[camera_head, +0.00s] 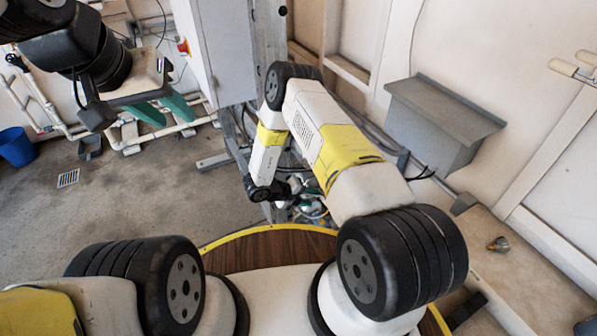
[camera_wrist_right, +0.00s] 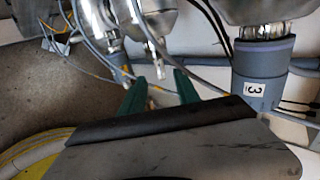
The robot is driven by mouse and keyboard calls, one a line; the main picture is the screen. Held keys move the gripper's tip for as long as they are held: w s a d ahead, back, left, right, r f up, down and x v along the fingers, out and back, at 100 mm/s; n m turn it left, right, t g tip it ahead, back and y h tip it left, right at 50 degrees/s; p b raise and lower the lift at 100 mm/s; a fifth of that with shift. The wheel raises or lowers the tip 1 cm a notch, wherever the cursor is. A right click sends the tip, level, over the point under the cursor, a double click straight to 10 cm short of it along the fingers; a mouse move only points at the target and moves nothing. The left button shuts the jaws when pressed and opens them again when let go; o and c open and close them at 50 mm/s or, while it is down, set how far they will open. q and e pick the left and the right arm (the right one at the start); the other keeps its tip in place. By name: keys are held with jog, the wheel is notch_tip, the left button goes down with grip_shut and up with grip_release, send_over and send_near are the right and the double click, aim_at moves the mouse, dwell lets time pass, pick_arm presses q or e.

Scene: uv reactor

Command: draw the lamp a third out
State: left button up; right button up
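My right gripper (camera_wrist_right: 159,88) is open in the right wrist view, its two green fingers apart with nothing clearly between them. A polished metal fitting (camera_wrist_right: 152,20) with a thin stem lies beyond the fingertips. A grey cylindrical collar (camera_wrist_right: 256,85) labelled 3, with a metal neck above it, stands to the right of the fingers. I cannot tell which part is the lamp. In the head view the right gripper is mostly hidden behind my right arm. My left gripper (camera_head: 166,108) is at the upper left, open and empty, its green fingers apart.
Loose cables (camera_wrist_right: 210,30) cross around the fittings near my right gripper. A tall grey cabinet (camera_head: 222,50) stands at the back, with a grey sloped box (camera_head: 440,120) on the right wall. White pipes (camera_head: 130,140) and a blue bucket (camera_head: 16,146) are at left.

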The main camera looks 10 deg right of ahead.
aim_at(323, 201)
jog(key=shift+x, duration=4.35)
grip_shut()
jog(key=shift+s, duration=0.15)
jog(key=s, duration=0.1)
jog(key=s+d, duration=0.1)
jog(key=s, duration=0.3)
jog(key=shift+s+d+r, duration=0.15)
jog(key=shift+s+d, duration=0.1)
jog(key=shift+d, duration=0.15)
jog(key=shift+s, duration=0.1)
